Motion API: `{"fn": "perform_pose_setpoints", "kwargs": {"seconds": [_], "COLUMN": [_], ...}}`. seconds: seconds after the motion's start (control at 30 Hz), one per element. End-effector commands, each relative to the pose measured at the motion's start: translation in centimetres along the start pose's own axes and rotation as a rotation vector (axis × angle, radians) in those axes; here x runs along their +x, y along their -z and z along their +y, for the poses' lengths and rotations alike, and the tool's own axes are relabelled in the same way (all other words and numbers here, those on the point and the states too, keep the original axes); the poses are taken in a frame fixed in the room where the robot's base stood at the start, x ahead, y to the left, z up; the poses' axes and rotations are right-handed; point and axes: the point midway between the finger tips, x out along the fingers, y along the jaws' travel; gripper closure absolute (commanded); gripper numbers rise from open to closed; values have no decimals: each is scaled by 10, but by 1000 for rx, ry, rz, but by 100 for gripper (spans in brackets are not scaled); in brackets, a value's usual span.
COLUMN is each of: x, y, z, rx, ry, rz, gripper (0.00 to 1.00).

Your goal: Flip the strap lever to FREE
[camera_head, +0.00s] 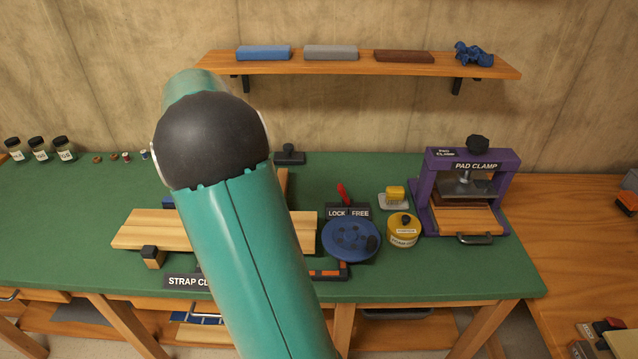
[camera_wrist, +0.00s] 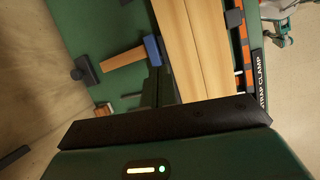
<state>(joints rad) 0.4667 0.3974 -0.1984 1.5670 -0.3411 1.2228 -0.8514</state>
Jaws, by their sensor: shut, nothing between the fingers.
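The strap lever (camera_head: 343,193) is a short red handle behind a black plate (camera_head: 348,212) marked LOCK on the left and FREE on the right. It stands near the middle, its tip leaning slightly left, towards LOCK. A round blue dial (camera_head: 351,240) sits in front of the plate. The strap clamp (camera_head: 185,282) holds pale boards (camera_head: 150,230), partly hidden by my arm; its boards show in the wrist view (camera_wrist: 198,50). My gripper (camera_wrist: 162,88) is shut and empty, seen as dark fingers near the boards. In the head view my arm hides it. The lever is not in the wrist view.
A yellow round tin (camera_head: 403,230) and a yellow-topped block (camera_head: 395,195) stand right of the dial. The purple pad clamp (camera_head: 430,190) is further right. A wooden shelf (camera_head: 350,66) hangs above. A wooden piece with a blue end (camera_wrist: 145,52) lies beside the boards.

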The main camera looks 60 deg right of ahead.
Motion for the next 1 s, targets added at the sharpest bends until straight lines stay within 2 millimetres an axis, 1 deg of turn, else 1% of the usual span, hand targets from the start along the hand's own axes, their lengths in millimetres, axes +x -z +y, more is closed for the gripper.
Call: {"fn": "perform_pose_setpoints", "kwargs": {"seconds": [0.03, 0.1, 0.17, 0.2, 0.3, 0.37, 0.43, 0.5, 0.83, 0.93, 1.0], "x": [24, 52, 74, 89, 117, 129, 137, 141, 142, 148, 155], "y": [-6, -16, -24, -30, -42, -47, -51, -53, -54, -55, -58], "z": [19, 42, 58, 68, 85, 91, 95, 98, 97, 96, 96], "rx": [-20, -59, -91, -112, -155, -175, -189, -195, -196, -196, -196], "ry": [17, 37, 56, 69, 98, 111, 121, 125, 126, 127, 126], "rz": [-53, -117, -167, -199, -258, -283, -300, -309, -309, -310, -310], "gripper": [100, 100, 100, 100, 100, 100, 100, 100, 100, 100, 100]}}
